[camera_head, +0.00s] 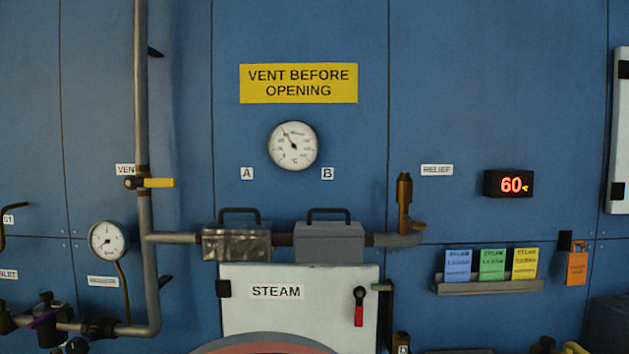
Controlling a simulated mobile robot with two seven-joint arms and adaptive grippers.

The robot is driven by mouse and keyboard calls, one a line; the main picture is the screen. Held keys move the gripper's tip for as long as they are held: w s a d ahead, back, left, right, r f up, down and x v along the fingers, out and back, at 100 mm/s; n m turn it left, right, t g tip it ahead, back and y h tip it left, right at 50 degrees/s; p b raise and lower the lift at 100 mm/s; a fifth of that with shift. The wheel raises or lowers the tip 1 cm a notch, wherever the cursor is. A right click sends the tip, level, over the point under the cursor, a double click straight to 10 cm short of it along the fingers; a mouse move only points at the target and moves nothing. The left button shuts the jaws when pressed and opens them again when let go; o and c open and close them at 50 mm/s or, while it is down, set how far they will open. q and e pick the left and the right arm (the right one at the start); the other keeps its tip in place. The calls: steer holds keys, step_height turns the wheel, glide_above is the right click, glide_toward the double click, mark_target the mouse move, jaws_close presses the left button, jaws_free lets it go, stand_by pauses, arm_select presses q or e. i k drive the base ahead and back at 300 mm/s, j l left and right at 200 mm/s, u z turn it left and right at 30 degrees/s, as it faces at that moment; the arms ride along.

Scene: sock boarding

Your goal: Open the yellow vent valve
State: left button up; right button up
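The yellow vent valve handle (159,183) sits on the vertical grey pipe (141,90) at the left. The handle lies level, across the pipe, and points to the right. A white label (125,169) just above it on the left reads "VEN", with its end hidden by the pipe. Neither of my grippers shows in the head view.
A pressure gauge (108,240) hangs left of the pipe. A horizontal pipe (172,238) carries two boxes (236,243). Below is a white STEAM panel (250,315) with a red handle (359,315). A yellow sign (298,83) reads "VENT BEFORE OPENING". A display (508,184) shows 60.

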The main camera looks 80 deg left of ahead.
mark_target(131, 182)
steer(key=u, duration=3.2)
